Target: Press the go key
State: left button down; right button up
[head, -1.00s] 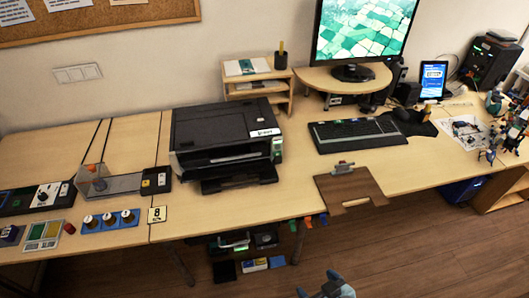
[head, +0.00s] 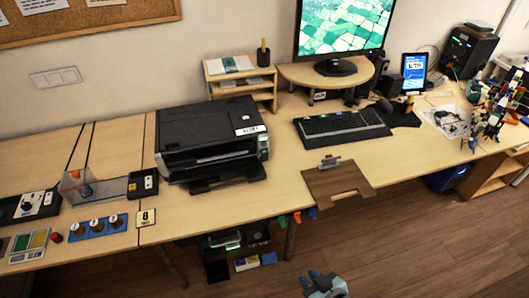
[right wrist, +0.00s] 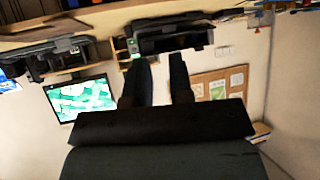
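No key marked "go" can be read in these frames. Possible places are the black keyboard (head: 343,126), the black printer (head: 205,130) with a small green panel (head: 263,143) at its right front, and the small black button box (head: 143,184) at the left. The printer (right wrist: 170,36) and the monitor (right wrist: 80,98) also show upside down in the right wrist view. My right gripper (head: 324,284) is low at the bottom edge, in front of the table and away from these things. In the right wrist view its two fingers (right wrist: 157,62) stand apart with nothing between them. My left gripper is not visible.
A brown clipboard (head: 338,183) lies at the table's front edge. A black control panel (head: 30,206), blue knob strip (head: 100,226) and clear-walled device (head: 90,188) are at the left. Small figures (head: 492,115) crowd the right. Open floor (head: 420,240) lies in front.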

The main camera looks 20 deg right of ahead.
grip_shut()
dwell(1.3)
